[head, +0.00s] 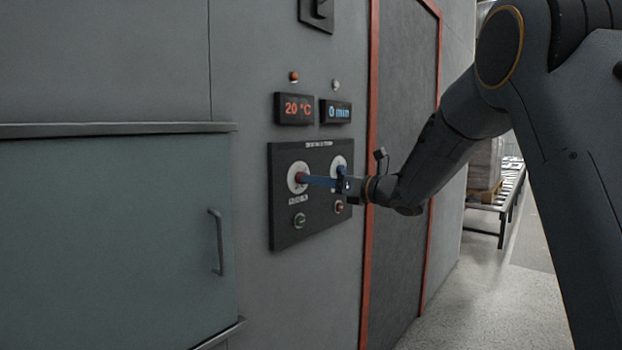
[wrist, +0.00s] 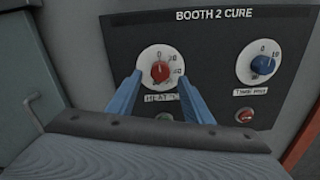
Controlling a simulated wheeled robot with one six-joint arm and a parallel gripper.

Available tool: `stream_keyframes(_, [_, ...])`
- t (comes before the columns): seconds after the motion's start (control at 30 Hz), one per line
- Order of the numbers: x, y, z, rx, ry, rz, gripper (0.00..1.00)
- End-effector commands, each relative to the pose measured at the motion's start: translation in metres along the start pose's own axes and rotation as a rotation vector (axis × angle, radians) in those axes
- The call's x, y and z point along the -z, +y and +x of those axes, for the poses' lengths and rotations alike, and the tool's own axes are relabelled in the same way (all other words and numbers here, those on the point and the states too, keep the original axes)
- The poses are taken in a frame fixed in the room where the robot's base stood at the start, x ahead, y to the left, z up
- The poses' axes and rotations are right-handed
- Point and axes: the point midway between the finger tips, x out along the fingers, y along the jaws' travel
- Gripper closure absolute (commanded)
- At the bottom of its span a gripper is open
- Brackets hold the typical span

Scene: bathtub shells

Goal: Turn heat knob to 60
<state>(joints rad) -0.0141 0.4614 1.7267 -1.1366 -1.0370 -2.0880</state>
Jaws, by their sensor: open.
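The red heat knob (wrist: 160,71) sits on a white dial above a label reading HEAT, on the dark BOOTH 2 CURE panel (wrist: 118,40). The heat display (head: 294,108) reads 20 °C. My gripper (wrist: 159,80) is open, with one finger on either side of the lower part of the dial. Contact with the knob is not visible.
A blue time knob (wrist: 263,65) is at the right of the panel, with a red button (wrist: 245,115) below. A green button (head: 300,220) is below the heat knob. The time display (head: 336,111) reads 0 min. A cabinet door handle (head: 216,241) protrudes at left.

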Motion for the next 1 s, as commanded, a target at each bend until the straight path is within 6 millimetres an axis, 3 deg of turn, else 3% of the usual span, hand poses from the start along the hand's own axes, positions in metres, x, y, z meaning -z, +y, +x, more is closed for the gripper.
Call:
stream_keyframes(0.23, [0.0, 0.0, 0.029, 0.001, 0.0, 0.002, 0.54])
stream_keyframes(0.57, [0.001, -0.001, 0.034, 0.003, 0.001, 0.003, 0.54])
stream_keyframes(0.67, [0.001, -0.001, 0.034, 0.003, 0.0, 0.003, 0.66])
stream_keyframes(0.83, [0.001, 0.0, 0.034, 0.003, 0.0, 0.003, 0.94])
stream_keyframes(1.0, [0.001, -0.001, 0.034, 0.003, 0.0, 0.009, 0.95])
